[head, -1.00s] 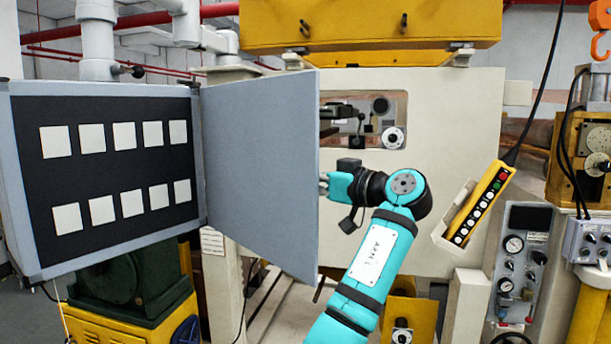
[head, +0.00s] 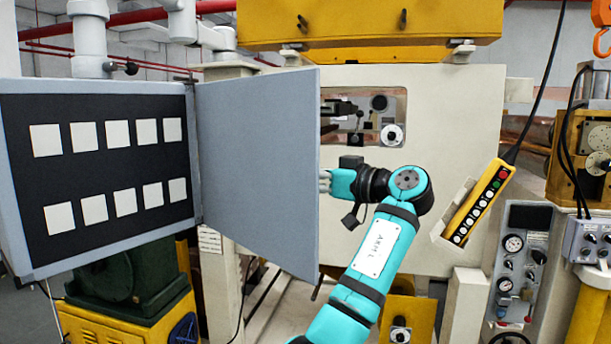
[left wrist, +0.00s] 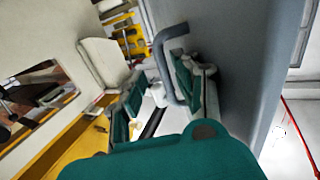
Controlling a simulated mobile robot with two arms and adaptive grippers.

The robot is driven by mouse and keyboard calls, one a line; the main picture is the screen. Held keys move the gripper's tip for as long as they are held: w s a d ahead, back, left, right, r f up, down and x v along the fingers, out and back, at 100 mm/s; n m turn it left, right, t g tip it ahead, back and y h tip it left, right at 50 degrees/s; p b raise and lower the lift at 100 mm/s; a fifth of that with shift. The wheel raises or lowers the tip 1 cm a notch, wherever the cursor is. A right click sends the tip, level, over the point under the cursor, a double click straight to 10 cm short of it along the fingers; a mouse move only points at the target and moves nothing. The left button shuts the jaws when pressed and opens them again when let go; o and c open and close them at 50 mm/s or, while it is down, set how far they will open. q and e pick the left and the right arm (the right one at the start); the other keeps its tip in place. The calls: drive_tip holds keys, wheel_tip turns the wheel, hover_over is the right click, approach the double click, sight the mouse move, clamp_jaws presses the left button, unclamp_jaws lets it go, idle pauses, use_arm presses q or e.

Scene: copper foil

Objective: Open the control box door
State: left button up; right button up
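The control box (head: 100,262) stands at the left in the head view, with a black panel of white squares showing. Its grey door (head: 258,170) is swung wide open from the hinge side at the box's right edge. My left gripper is mostly hidden behind the door in the head view; its wrist shows at the door's free edge. In the left wrist view, the door (left wrist: 245,70) is at the right with a grey bar handle (left wrist: 163,65). My left gripper (left wrist: 155,100) has its fingers apart, with the handle between them. My right gripper is not in view.
A cream machine (head: 450,110) stands behind the arm. A yellow button pendant (head: 482,202) and a gauge panel (head: 520,262) are at the right. A green and yellow machine (head: 125,285) is under the box.

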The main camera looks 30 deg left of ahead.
use_arm(q)
drive_tip(key=shift+s, duration=0.1)
drive_tip(key=s+d, duration=0.1)
drive_tip(key=d, duration=1.1)
drive_tip(key=shift+s, duration=0.4)
